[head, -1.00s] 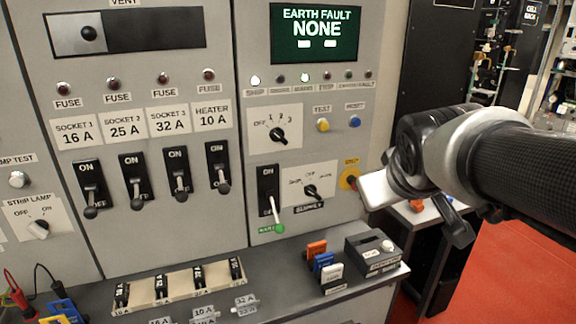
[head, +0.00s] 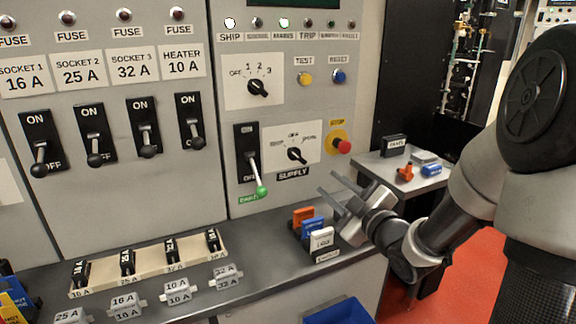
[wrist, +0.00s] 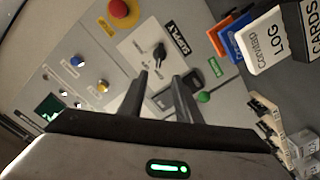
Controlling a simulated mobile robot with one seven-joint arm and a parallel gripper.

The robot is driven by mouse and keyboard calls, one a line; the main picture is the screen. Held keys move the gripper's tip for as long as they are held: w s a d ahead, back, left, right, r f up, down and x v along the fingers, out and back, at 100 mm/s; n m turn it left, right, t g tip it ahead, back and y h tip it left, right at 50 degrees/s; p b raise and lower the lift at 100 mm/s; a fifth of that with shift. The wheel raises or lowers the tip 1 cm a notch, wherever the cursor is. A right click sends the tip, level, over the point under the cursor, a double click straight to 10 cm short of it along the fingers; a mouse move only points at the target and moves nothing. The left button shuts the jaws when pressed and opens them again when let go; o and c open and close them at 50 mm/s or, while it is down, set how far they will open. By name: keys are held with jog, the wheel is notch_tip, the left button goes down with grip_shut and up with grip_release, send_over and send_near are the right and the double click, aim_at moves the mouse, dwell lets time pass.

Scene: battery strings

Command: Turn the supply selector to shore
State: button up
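The supply selector (head: 297,155) is a black knob on a white plate above the SUPPLY label (head: 293,174). Its bar slants from upper left to lower right in the head view; the plate's small lettering is blurred. My gripper (head: 327,183) is to the right of and below the knob in the head view, its two fingers apart and pointing at the panel. In the wrist view the selector (wrist: 159,51) shows beyond and between the fingertips of my gripper (wrist: 161,76), untouched. Nothing is between the fingers.
A green-tipped lever (head: 256,170) is left of the selector, and a red stop button (head: 342,146) is right of it. Coloured upright books (head: 312,227) stand on the ledge below my gripper. A side table (head: 372,163) holds small items. The ship lamp (head: 229,22) is lit.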

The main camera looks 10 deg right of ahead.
aim_at(298, 157)
jog(key=b+x, duration=0.1)
jog(key=x, duration=1.6)
jog(key=shift+w+r, duration=0.1)
jog(key=shift+r, duration=0.1)
grip_shut()
